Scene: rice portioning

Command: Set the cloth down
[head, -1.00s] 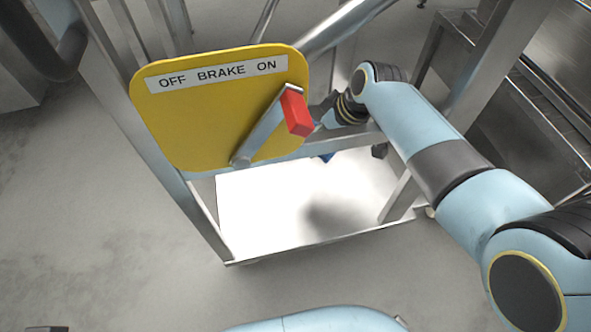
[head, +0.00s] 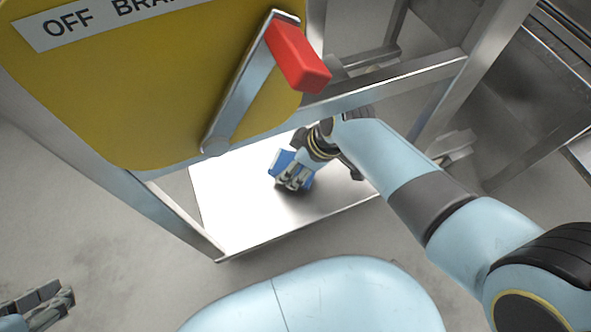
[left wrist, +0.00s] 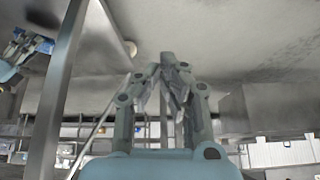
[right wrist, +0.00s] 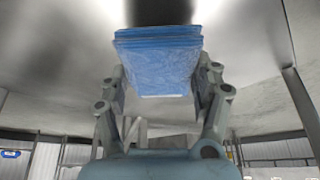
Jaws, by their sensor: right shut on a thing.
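The blue cloth (head: 282,163) is a folded pad held in my right gripper (head: 293,181), over the bright metal lower shelf (head: 232,215) of the cart. In the right wrist view the cloth (right wrist: 158,62) sits between the two fingers of the right gripper (right wrist: 160,88), its layered edge facing the camera. I cannot tell whether the cloth touches the shelf. My left gripper (head: 62,301) is at the lower left of the head view, away from the cart. In the left wrist view the left gripper (left wrist: 170,68) has its fingertips together with nothing between them.
A yellow brake plate (head: 130,90) with a red-handled lever (head: 297,58) stands above the shelf. A metal crossbar (head: 390,85) and cart posts frame the space around my right arm. Open floor lies at the left.

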